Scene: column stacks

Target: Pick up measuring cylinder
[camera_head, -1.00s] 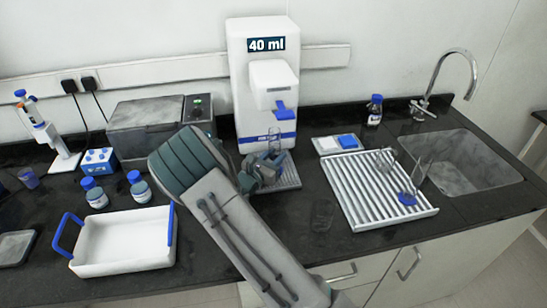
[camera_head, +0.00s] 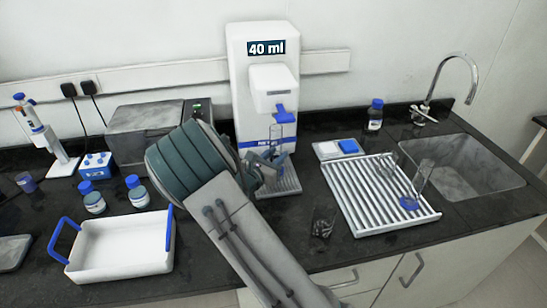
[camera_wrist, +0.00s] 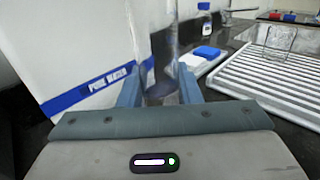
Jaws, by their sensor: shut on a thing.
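A clear glass measuring cylinder (camera_head: 281,131) stands upright below the nozzle of the white water dispenser (camera_head: 257,92), whose display reads 40 ml. My gripper (camera_head: 266,168) is shut on the cylinder, holding it in front of the dispenser and above its grey drip tray (camera_head: 285,186). In the wrist view the cylinder (camera_wrist: 158,45) stands between my two blue-grey fingers (camera_wrist: 160,88). My gripper hides its lower part in the head view.
A white ribbed drying rack (camera_head: 375,205) to the right holds glassware, including a piece with a blue base (camera_head: 409,203). A dark glass beaker (camera_head: 323,222) stands at the counter front. A white tray (camera_head: 118,262), blue-capped bottles (camera_head: 138,192) and a sink (camera_head: 465,165) flank the space.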

